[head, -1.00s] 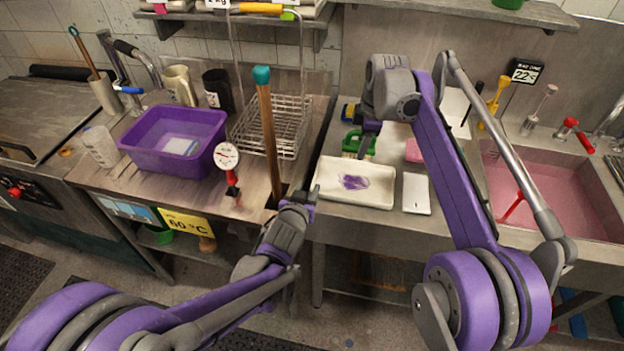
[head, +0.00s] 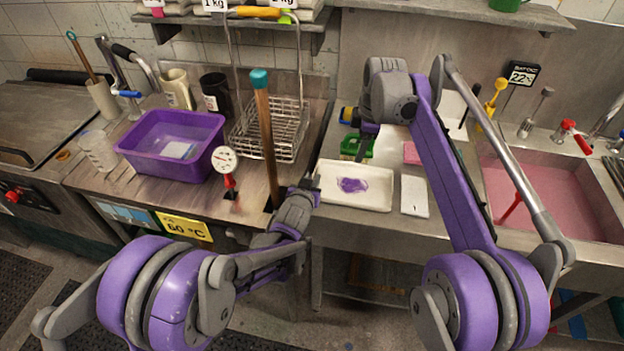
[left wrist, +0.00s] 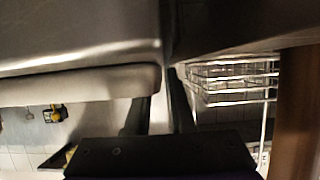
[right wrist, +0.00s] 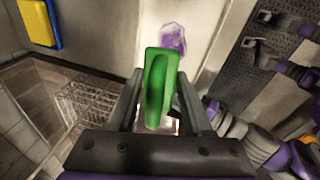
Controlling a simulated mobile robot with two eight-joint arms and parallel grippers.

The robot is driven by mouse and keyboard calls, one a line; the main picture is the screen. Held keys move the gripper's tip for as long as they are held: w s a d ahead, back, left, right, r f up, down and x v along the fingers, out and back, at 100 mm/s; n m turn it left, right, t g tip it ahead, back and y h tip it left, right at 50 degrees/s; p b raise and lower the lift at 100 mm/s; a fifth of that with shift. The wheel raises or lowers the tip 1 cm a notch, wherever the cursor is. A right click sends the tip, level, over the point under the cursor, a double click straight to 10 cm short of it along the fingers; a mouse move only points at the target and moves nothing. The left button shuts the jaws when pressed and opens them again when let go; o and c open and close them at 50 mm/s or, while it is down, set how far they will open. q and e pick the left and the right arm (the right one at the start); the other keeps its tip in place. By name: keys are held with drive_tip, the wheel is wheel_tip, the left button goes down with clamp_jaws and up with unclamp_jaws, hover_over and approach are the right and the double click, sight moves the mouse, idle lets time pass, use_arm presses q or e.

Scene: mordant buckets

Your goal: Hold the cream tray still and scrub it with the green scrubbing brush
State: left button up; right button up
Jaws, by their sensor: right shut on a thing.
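The cream tray (head: 378,182) lies on the counter left of the sink, with a purple stain (head: 352,185) in its middle. My right gripper (right wrist: 160,112) is shut on the green scrubbing brush (right wrist: 158,82); in the head view the brush (head: 356,147) is at the tray's far side. Whether it touches the tray is unclear. My left gripper (head: 311,188) is at the tray's left end. In the left wrist view its fingers (left wrist: 168,105) stand a little apart, with the tray's pale edge (left wrist: 80,85) beside one finger. Contact there cannot be told.
A white block (head: 414,196) lies right of the tray, and the pink-filled sink (head: 550,190) is beyond it. A wooden pole with a teal tip (head: 267,140) stands close to my left gripper. A purple tub (head: 150,158) and wire basket (head: 275,130) are left.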

use_arm(q)
clamp_jaws()
idle(2.0)
